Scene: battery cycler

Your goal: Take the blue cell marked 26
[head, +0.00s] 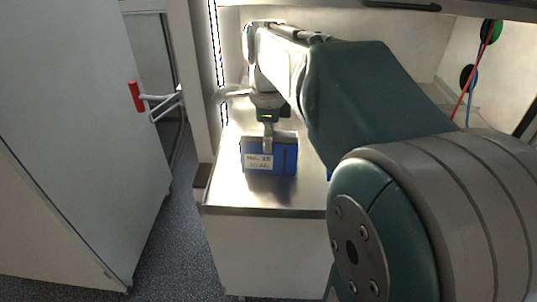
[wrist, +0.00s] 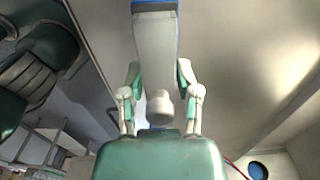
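A blue cell (head: 284,160) with a pale label stands upright near the front of the metal bench. Its small label seems to read "No. 25" or "No. 26"; I cannot tell which. My gripper (head: 267,139) points down at the cell, with a finger overlapping its upper front. In the wrist view, the fingers of my gripper (wrist: 158,75) lie on either side of a grey surface with blue edges (wrist: 156,45), apparently the cell's top. Whether the pads touch it is unclear. Whether the cell's underside rests on the bench is also unclear.
The metal bench (head: 225,193) has bare surface around the cell, with its front edge close by. A large cabinet door (head: 75,130) with a red-tipped handle (head: 136,96) stands at left. Red and blue cables (head: 478,62) hang at the right wall. My arm hides the bench's right side.

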